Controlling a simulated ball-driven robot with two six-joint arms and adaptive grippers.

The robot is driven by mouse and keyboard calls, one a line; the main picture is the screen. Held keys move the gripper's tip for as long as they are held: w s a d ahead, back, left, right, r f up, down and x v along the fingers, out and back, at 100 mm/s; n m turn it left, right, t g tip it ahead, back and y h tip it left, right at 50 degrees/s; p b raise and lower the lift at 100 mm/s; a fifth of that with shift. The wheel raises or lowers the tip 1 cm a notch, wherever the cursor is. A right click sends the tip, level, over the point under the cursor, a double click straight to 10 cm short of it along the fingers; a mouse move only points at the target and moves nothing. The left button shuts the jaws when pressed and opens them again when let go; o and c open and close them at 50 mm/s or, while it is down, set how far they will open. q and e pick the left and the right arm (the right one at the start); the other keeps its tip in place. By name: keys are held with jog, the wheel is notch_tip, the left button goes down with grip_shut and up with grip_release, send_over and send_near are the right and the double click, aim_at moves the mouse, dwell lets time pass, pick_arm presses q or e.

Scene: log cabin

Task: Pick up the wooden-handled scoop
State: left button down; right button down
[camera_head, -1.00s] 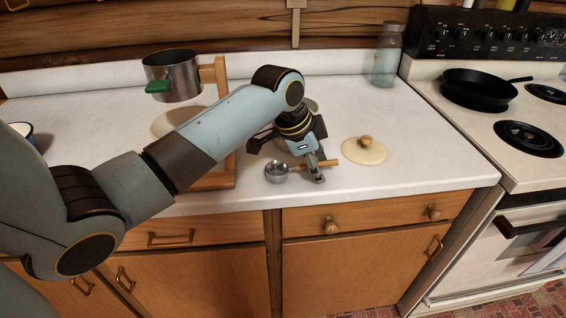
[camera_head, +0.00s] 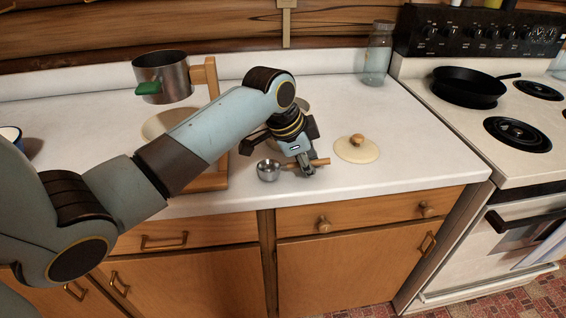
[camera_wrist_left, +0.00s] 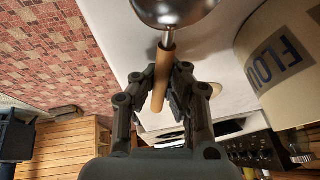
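The wooden-handled scoop (camera_head: 269,171) has a round metal bowl and a light wooden handle. It is at the front of the white counter, bowl to the left and handle to the right. My left gripper (camera_head: 308,171) is at the handle from above. In the left wrist view my left gripper (camera_wrist_left: 165,75) has a finger against each side of the scoop's handle (camera_wrist_left: 160,92), with the metal bowl beyond the fingertips. I cannot tell whether the scoop is clear of the counter. My right gripper is not in view.
A cream lid (camera_head: 356,150) with a wooden knob lies right of the gripper. A FLOUR canister (camera_wrist_left: 285,60) stands close by in the wrist view, mostly hidden by my arm in the head view. A wooden stand (camera_head: 207,180) holds a metal cup (camera_head: 163,76). A glass jar (camera_head: 377,55) is behind.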

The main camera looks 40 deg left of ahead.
pick_arm(q)
jog(key=shift+r, duration=0.55)
notch_tip(320, 180, up, 2)
jog(key=shift+w+r, duration=0.1)
jog(key=shift+r, duration=0.15)
jog(key=s+d+r+b, duration=0.1)
jog(key=s+d+r, duration=0.1)
jog(key=d+r, duration=0.5)
jog(key=d, duration=0.4)
jog(key=shift+d+r, duration=0.25)
dwell(0.6)
